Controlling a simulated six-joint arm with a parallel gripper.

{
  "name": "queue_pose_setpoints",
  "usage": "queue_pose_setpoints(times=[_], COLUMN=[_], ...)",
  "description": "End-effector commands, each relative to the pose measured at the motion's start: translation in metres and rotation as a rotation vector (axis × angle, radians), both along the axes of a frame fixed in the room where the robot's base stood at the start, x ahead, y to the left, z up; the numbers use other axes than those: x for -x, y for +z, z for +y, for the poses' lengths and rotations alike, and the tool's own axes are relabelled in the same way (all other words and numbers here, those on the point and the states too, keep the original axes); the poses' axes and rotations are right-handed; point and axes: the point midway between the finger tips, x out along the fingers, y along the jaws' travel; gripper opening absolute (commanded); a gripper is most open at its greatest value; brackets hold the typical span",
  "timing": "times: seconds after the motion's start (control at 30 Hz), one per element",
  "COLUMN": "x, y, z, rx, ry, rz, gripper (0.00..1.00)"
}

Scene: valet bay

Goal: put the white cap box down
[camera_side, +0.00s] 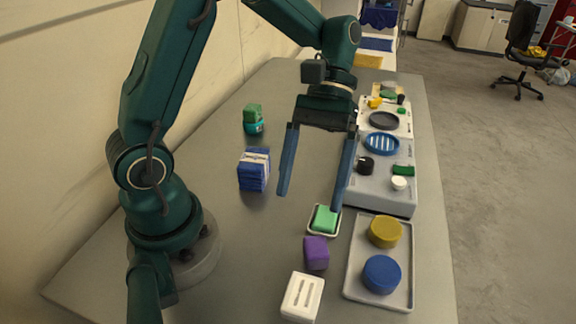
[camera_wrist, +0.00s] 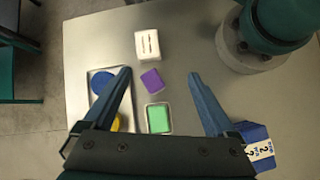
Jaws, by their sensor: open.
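A white box with two slots in its top (camera_side: 302,297) stands on the table at the front of the side view; I take it for the white cap box. It also shows at the top of the wrist view (camera_wrist: 148,44). My gripper (camera_side: 310,200) is open and empty, with its fingers pointing down above the table. It is clear of the white box, which lies beyond the fingertips (camera_wrist: 160,73) in the wrist view. Nothing touches the box.
A purple block (camera_side: 316,252) and a green block in a white dish (camera_side: 324,219) stand near the box. A tray (camera_side: 351,270) holds yellow and blue discs. A grey-white unit (camera_side: 385,195), a blue pack (camera_side: 253,170) and a green-teal item (camera_side: 253,119) are farther back.

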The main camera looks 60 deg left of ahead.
Motion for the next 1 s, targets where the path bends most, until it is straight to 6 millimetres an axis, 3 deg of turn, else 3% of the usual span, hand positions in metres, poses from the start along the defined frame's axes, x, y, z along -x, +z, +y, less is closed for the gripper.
queue_pose_setpoints(times=[0.2,0.6,0.8,1.0], x=[0.017,0.040,0.044,0.044], y=[0.021,0.040,0.043,0.044], z=[0.011,0.034,0.040,0.042], rx=[-0.132,-0.360,-0.427,-0.442], ry=[-0.123,-0.349,-0.414,-0.431], rz=[-0.322,-0.877,-1.033,-1.069], gripper=[0.91,0.91,0.91,0.91])
